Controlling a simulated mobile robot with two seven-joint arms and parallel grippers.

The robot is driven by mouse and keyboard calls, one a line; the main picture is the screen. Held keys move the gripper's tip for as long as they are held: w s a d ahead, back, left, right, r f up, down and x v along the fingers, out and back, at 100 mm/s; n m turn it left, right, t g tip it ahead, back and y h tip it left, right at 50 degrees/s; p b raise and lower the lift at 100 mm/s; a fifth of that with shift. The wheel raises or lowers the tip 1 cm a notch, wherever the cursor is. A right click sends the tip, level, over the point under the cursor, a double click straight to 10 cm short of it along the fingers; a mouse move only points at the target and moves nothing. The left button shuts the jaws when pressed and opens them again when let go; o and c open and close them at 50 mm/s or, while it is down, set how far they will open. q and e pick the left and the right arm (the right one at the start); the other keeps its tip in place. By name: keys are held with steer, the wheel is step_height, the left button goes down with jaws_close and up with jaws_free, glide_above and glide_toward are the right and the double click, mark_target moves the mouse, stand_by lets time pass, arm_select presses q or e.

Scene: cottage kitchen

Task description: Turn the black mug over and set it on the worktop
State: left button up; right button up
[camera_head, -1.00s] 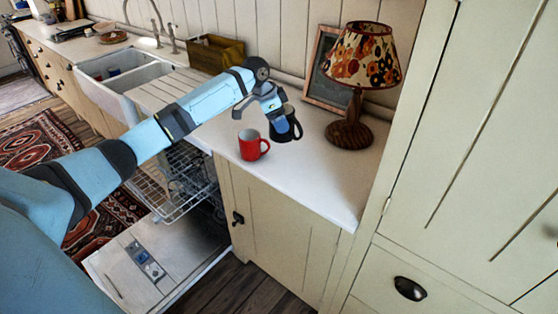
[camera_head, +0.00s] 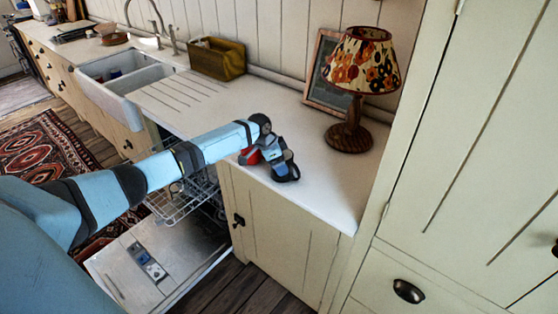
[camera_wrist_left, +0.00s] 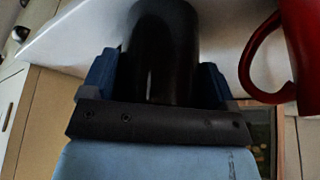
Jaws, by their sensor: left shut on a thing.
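The black mug (camera_head: 287,174) is low over or on the front part of the white worktop (camera_head: 320,195); I cannot tell whether it touches. My left gripper (camera_head: 279,158) is shut on it and hides much of it. In the left wrist view the dark body of the black mug (camera_wrist_left: 160,45) sits between the two blue fingers (camera_wrist_left: 160,80). Which way its mouth faces is not clear. The red mug (camera_head: 250,156) stands close by, mostly hidden by my left arm; its handle side shows in the wrist view (camera_wrist_left: 302,40). My right gripper is not in view.
A table lamp (camera_head: 348,135) and a leaning picture frame (camera_head: 325,80) stand at the back of the worktop. A wooden box (camera_head: 217,60) is near the sink (camera_head: 115,85). The dishwasher door (camera_head: 150,265) hangs open below. The worktop's front right is clear.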

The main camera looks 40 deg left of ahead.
arm_select(q)
steer(key=shift+r, duration=0.1)
steer(key=o, duration=1)
steer(key=b+v, duration=0.1)
steer(key=v, duration=1.1)
steer(key=shift+b, duration=0.4)
